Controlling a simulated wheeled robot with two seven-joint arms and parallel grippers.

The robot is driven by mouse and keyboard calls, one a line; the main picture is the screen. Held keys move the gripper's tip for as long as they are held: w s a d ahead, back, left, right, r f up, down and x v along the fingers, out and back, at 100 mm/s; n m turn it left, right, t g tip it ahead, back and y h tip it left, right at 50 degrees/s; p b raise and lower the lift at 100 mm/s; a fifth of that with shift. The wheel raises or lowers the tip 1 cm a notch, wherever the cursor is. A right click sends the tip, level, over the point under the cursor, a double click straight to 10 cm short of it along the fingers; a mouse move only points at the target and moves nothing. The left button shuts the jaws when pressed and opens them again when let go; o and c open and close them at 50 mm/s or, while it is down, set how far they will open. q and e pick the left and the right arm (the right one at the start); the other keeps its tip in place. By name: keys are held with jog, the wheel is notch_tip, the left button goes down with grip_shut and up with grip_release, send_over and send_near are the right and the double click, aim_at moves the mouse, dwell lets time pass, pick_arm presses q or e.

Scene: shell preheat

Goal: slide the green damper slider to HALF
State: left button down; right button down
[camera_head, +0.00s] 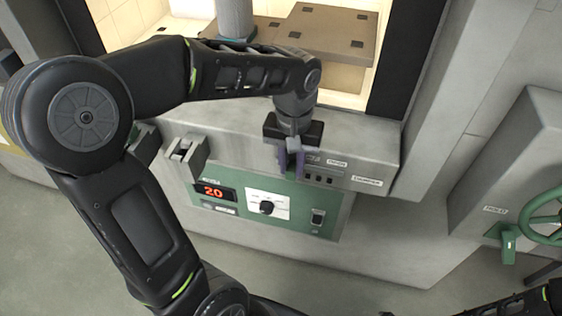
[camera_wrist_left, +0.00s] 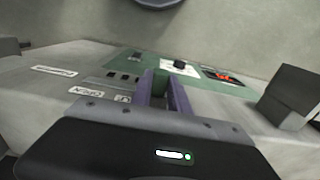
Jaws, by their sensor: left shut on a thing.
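My left gripper (camera_head: 291,165) reaches down to the ledge above the green control panel (camera_head: 270,207). Its purple fingers are shut on the green damper slider (camera_wrist_left: 160,83), which shows between them in the left wrist view. The fingers and wrist hide most of the slider and its slot in the head view. Small white labels (camera_head: 337,163) lie on the ledge right of the gripper. In the left wrist view one label reads OPEN (camera_wrist_left: 86,91), and another beside the fingers is partly hidden. I cannot tell the slider's exact mark. My right gripper is out of view.
The panel has a red display reading 20 (camera_head: 213,191), a black knob (camera_head: 267,207) and a switch (camera_head: 318,217). A grey bracket (camera_head: 187,153) stands left of the gripper. The lit chamber with brown plates (camera_head: 325,30) opens behind. A green handwheel (camera_head: 545,218) is at right.

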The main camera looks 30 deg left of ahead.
pick_arm(q)
jog(key=d, duration=0.1)
jog(key=w+d, duration=0.1)
jog(key=d, duration=0.1)
jog(key=shift+w+d, duration=0.1)
jog(key=shift+d, duration=0.1)
jog(key=c, duration=1.2)
grip_release()
jog(key=shift+c, duration=0.2)
jog(key=shift+a, duration=0.1)
notch_tip(320, 180, up, 8)
jog(key=shift+f, duration=0.1)
